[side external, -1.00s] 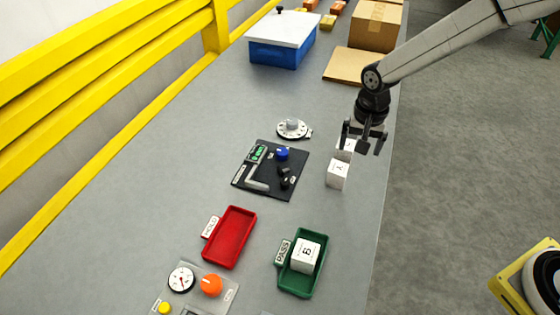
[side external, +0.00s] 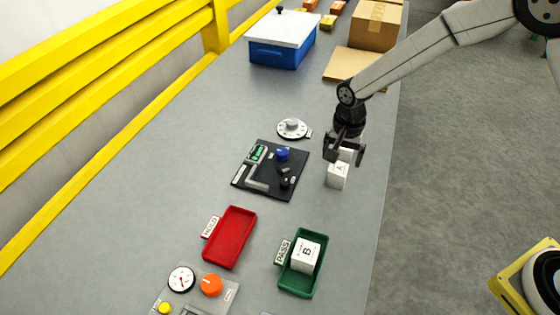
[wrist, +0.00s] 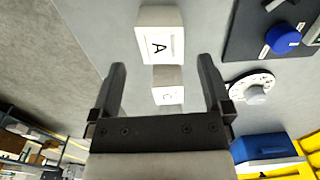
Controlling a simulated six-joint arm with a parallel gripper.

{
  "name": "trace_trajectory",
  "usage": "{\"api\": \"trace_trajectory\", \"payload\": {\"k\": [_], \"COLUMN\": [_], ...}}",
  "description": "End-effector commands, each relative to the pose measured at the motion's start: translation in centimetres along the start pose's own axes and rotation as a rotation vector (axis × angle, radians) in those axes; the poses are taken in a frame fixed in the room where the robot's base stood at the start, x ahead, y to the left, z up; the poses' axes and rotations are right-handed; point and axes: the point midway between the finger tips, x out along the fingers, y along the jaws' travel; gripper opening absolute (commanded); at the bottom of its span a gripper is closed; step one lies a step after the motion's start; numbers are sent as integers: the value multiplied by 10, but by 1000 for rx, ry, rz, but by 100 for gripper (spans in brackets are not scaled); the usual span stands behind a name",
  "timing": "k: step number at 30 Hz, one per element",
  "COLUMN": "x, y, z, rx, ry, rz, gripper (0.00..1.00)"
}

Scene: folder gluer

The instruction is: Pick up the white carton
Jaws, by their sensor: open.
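A white carton marked A (side external: 337,178) stands on the grey table near its right edge; it also shows beyond my fingertips in the wrist view (wrist: 160,40). A second white carton marked C (wrist: 168,88) stands behind it and appears between my fingers in the wrist view. In the side view my gripper partly hides carton C. A third white carton marked B (side external: 305,255) sits in the green PASS tray (side external: 284,284). My gripper (side external: 345,156) is open and empty, pointing down close to cartons A and C; it also shows in the wrist view (wrist: 162,66).
A black panel (side external: 262,190) with a blue knob lies left of carton A, with a white dial (side external: 292,128) behind it. A red tray (side external: 232,236) is at the front. A blue box (side external: 280,52) and a brown cardboard box (side external: 374,28) stand farther back.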

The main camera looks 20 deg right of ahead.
Motion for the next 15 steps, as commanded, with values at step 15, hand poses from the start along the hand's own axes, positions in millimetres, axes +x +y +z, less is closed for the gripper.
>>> {"api": "trace_trajectory", "payload": {"k": [15], "x": [38], "y": [-2], "z": [1], "rx": [0], "ry": [-1], "rz": [2], "gripper": [100]}}
